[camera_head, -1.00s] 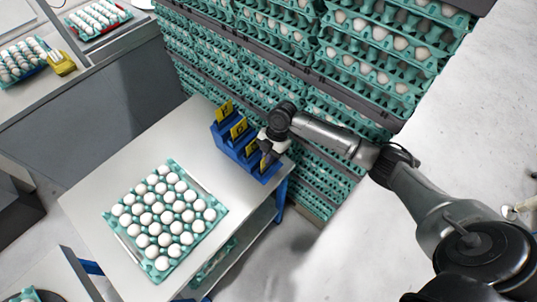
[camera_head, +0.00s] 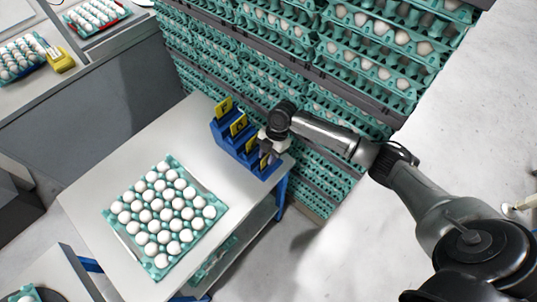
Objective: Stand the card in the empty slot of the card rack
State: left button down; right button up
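The blue card rack (camera_head: 222,138) stands at the back right corner of the white table. Yellow cards with dark marks stand upright in its slots, one of them the rearmost card (camera_head: 224,106) and another the middle card (camera_head: 239,124). A further yellow card (camera_head: 252,144) is partly covered by my gripper. My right gripper (camera_head: 267,154) is over the front right end of the rack. A small yellow patch (camera_head: 264,161) shows at its fingertips, low in the front slot. The fingers are too small to tell whether they grip it. My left gripper is not in view.
A teal tray of white eggs (camera_head: 207,228) lies on the white table (camera_head: 95,190). Tall stacks of teal egg trays (camera_head: 300,85) rise close behind the rack. A grey counter (camera_head: 95,85) with more eggs is at the upper left. The table's left part is clear.

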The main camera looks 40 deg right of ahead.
jog(key=shift+o, duration=0.4)
jog(key=shift+r, duration=0.15)
jog(key=shift+d+r+p, duration=0.15)
jog(key=shift+r+p, duration=0.35)
jog(key=shift+p, duration=0.05)
jog(key=s+p+v, duration=0.1)
jog(key=p+v, duration=0.8)
jog(key=v, duration=0.3)
jog(key=s+a+f+m+t, duration=0.1)
jog(key=s+a+f+m, duration=0.1)
jog(key=s+a+f, duration=0.35)
jog(key=s+a+f+m, duration=0.2)
jog(key=s+a, duration=0.4)
jog(key=a, duration=0.2)
jog(key=s+r+m+t+h, duration=0.3)
jog(key=s+r+m+h, duration=0.15)
jog(key=s+m, duration=0.95)
jog(key=w+p+v, duration=0.2)
jog(key=p+v, duration=0.8)
jog(key=w+r+p+v, duration=0.1)
jog(key=w+p+v, duration=0.1)
jog(key=p+v, duration=0.8)
jog(key=shift+r+n+p, duration=0.3)
jog(key=shift+r+p, duration=0.1)
jog(key=shift+r, duration=0.3)
